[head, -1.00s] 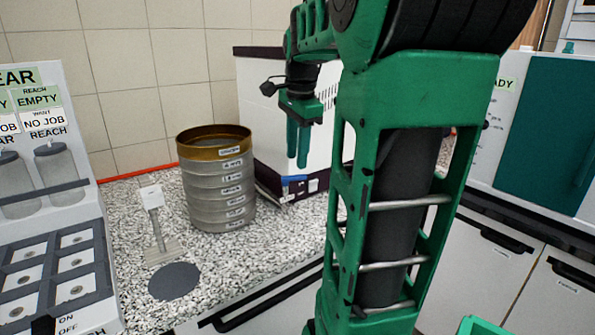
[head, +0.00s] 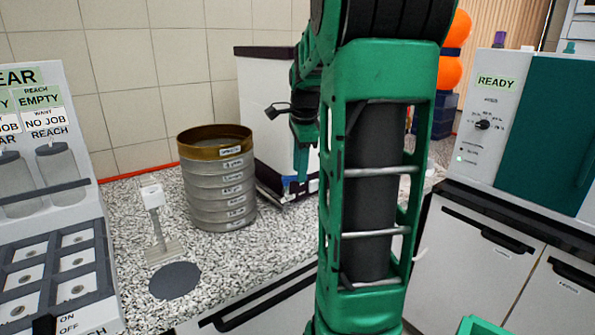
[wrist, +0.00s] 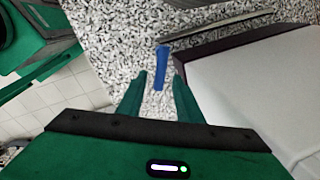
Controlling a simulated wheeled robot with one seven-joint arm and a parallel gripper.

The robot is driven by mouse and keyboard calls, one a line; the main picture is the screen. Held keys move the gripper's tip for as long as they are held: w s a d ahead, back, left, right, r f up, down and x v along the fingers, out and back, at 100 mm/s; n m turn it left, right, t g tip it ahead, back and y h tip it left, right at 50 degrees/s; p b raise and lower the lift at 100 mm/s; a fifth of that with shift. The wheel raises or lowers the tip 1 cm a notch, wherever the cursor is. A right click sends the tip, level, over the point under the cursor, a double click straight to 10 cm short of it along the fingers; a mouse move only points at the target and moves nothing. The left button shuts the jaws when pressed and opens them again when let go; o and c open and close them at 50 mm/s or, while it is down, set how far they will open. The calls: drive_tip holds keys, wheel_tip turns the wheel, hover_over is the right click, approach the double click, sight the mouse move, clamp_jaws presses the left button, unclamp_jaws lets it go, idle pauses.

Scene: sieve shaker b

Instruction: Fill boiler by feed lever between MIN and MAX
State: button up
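My gripper (head: 301,165) points down in front of a white cabinet (head: 262,125) with a dark top, which may be the boiler. In the wrist view my gripper (wrist: 160,76) is open, its two green fingers apart. A blue handle (wrist: 162,66), possibly the feed lever, shows between and just beyond the fingertips; I cannot tell its depth or whether it touches them. In the head view the gripper largely hides that spot. I cannot make out MIN or MAX marks or a water level.
A brass-topped sieve stack (head: 220,190) stands left of the cabinet on the speckled counter (head: 215,270). A small stand (head: 155,220) and a dark disc (head: 175,280) are nearby. A labelled rack (head: 55,200) is at left, a READY machine (head: 500,140) at right.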

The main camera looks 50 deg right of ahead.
drive_tip(key=shift+d+f, duration=0.1)
drive_tip(key=shift+f, duration=0.4)
clamp_jaws()
drive_tip(key=shift+w+d+n+y, duration=0.2)
drive_tip(key=shift+w+n, duration=0.1)
drive_tip(key=shift+n, duration=0.6)
drive_tip(key=shift+w+d+n+y, duration=0.15)
drive_tip(key=shift+w+n, duration=0.1)
drive_tip(key=shift+n, duration=0.65)
unclamp_jaws()
drive_tip(key=shift+r, duration=0.1)
wheel_tip(320, 180, up, 10)
drive_tip(key=s, duration=0.2)
drive_tip(key=shift+a+r, duration=0.15)
drive_tip(key=shift+a, duration=0.2)
